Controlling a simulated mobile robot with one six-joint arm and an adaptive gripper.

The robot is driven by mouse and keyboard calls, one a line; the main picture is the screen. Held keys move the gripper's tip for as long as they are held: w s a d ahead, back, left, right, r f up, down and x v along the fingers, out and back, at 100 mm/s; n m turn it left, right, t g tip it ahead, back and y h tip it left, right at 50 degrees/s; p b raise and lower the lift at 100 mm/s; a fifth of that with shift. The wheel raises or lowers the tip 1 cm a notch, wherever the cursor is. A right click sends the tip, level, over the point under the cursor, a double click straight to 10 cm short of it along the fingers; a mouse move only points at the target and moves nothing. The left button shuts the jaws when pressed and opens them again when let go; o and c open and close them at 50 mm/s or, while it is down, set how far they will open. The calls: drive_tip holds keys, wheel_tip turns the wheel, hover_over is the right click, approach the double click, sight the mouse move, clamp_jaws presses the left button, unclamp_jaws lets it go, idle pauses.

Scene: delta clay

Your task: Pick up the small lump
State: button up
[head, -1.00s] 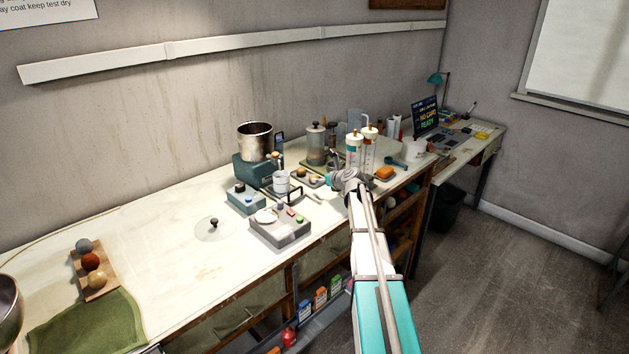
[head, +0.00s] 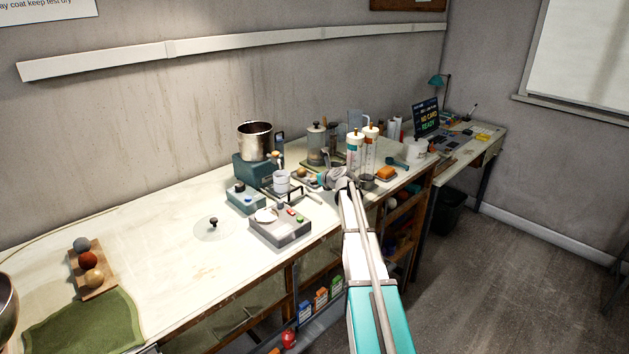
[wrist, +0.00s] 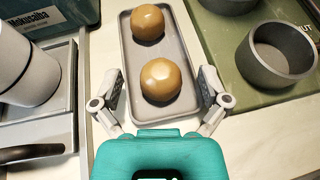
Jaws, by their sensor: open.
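Two smooth tan lumps lie in a shallow grey tray (wrist: 158,113) in the wrist view. The nearer lump (wrist: 161,80) looks larger. The farther lump (wrist: 148,22) looks somewhat smaller, but it is also farther away, so I cannot be sure which is truly smaller. My gripper (wrist: 161,92) is open and empty. Its fingers stand apart at the two sides of the tray's near end, with the nearer lump between them in the picture; I see no contact. In the head view my gripper (head: 330,178) is over the bench, and the lumps are mostly hidden there.
A grey round cup (wrist: 281,54) stands on a green board (wrist: 232,57) right of the tray. A white cup (wrist: 24,65) is at the left. In the head view, tall clear cylinders (head: 354,155) stand close behind my arm. A metal pot (head: 255,140) stands farther left.

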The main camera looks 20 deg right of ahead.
drive_tip(key=c, duration=1.2)
drive_tip(key=shift+r, duration=0.15)
wheel_tip(320, 180, up, 18)
drive_tip(key=p, duration=1.8)
